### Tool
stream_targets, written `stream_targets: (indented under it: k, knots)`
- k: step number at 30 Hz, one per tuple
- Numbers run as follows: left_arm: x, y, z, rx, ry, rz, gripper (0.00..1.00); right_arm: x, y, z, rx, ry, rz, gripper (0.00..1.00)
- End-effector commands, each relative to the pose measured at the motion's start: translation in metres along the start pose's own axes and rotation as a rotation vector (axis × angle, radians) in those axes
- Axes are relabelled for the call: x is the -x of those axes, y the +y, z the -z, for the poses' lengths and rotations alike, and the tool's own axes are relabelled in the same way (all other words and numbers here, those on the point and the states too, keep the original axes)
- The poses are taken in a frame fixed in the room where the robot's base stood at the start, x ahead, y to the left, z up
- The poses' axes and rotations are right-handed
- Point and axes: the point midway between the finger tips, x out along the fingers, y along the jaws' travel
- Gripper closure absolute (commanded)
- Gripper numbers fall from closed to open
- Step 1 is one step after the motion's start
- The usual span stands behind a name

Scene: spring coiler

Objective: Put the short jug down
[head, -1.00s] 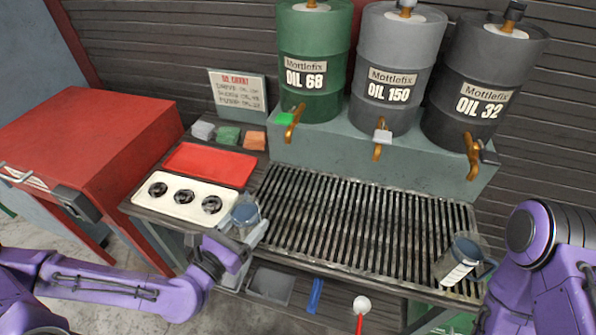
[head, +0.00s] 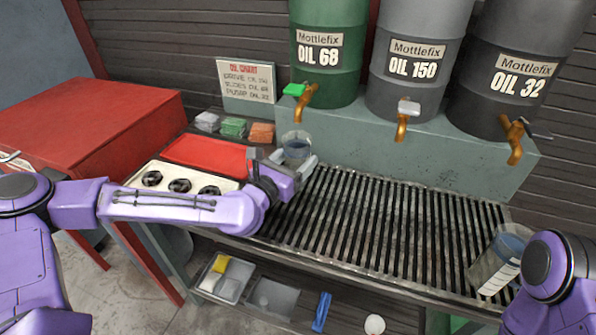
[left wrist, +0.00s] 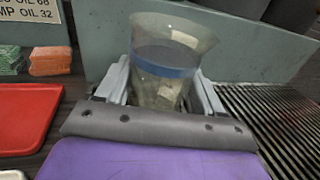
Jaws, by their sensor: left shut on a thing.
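The short jug (head: 297,145) is a clear cup with a blue band. My left gripper (head: 292,162) is shut on it near the left end of the slatted drain grate (head: 375,215), in front of the teal drum stand. In the left wrist view the jug (left wrist: 165,62) stands upright between the two grey fingers (left wrist: 160,90). I cannot tell whether its base touches the grate. A second, larger clear jug (head: 496,262) with a white label is at the right end of the grate, partly behind my right arm. My right gripper is not in view.
Green, grey and dark oil drums (head: 420,62) with brass taps stand behind the grate. A red tray (head: 207,153) and a cream panel with three black round parts (head: 180,184) lie to the left. A red cabinet (head: 85,130) is further left. The grate's middle is bare.

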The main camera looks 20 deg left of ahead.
Motion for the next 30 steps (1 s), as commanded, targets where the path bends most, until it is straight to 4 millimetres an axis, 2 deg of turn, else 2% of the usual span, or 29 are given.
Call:
stream_targets:
  k: [3,6,8,14,20,21,22,23,30]
  knots:
    - [-0.012,-0.001,0.004,0.0,0.001,0.001,0.74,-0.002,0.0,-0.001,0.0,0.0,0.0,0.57]
    - [-0.01,0.0,0.031,0.001,0.002,-0.001,0.74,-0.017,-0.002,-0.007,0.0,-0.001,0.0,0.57]
    - [-0.01,0.0,0.037,0.0,0.0,0.0,0.74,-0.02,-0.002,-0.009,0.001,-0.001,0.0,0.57]
    - [-0.01,0.0,0.035,0.0,-0.001,0.0,0.74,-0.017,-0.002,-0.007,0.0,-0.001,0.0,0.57]
    - [-0.01,0.0,0.04,-0.001,-0.002,0.0,0.74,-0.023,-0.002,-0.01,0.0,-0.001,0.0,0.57]
    - [-0.01,0.0,0.039,-0.001,-0.001,0.0,0.23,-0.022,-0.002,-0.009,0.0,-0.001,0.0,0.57]
    - [-0.01,0.0,0.039,-0.001,-0.001,0.0,0.13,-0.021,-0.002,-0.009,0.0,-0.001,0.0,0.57]
    - [-0.01,0.0,0.039,-0.001,0.0,0.0,0.07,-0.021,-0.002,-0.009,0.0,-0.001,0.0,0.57]
    - [-0.01,0.0,0.038,-0.001,0.0,0.0,0.07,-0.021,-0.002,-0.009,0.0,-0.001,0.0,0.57]
